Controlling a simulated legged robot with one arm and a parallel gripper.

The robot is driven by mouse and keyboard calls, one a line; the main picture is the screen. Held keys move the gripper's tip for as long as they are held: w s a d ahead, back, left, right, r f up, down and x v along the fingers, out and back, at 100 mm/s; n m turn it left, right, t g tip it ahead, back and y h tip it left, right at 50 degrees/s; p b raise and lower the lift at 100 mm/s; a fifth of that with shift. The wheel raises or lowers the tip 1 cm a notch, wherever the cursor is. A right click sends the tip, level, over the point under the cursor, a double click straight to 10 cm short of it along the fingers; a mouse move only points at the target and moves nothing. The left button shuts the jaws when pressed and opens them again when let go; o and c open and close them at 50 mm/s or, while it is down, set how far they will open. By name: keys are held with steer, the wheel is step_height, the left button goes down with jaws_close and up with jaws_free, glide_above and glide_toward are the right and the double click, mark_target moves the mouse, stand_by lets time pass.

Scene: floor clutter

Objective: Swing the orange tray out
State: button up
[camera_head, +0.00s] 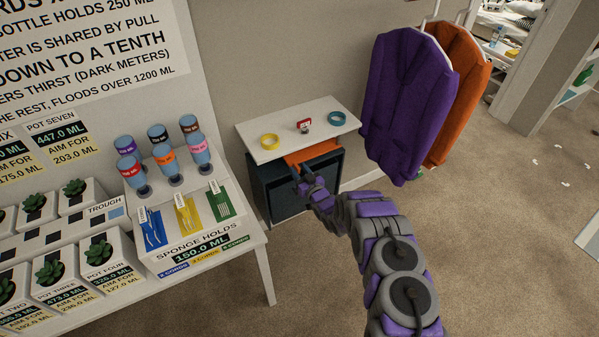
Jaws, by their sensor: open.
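The orange tray (311,154) shows as a flat orange strip just under the white top (262,128) of a small dark cabinet (272,190). Its near part shows beneath the top's front edge; the rest is hidden under the top. My gripper (302,175) is open in front of the cabinet, just below the tray in the picture. I cannot tell whether its fingers touch the tray or the dark edge beside it. My purple and grey arm reaches in from the lower right.
A yellow ring (269,141), a small red and white item (304,125) and a teal ring (337,118) lie on the white top. Purple (405,95) and orange (466,90) garments hang at right. A table with bottles (163,165) and plants stands left. Carpet at right is mostly clear.

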steer(key=shift+c, duration=0.4)
jaws_close()
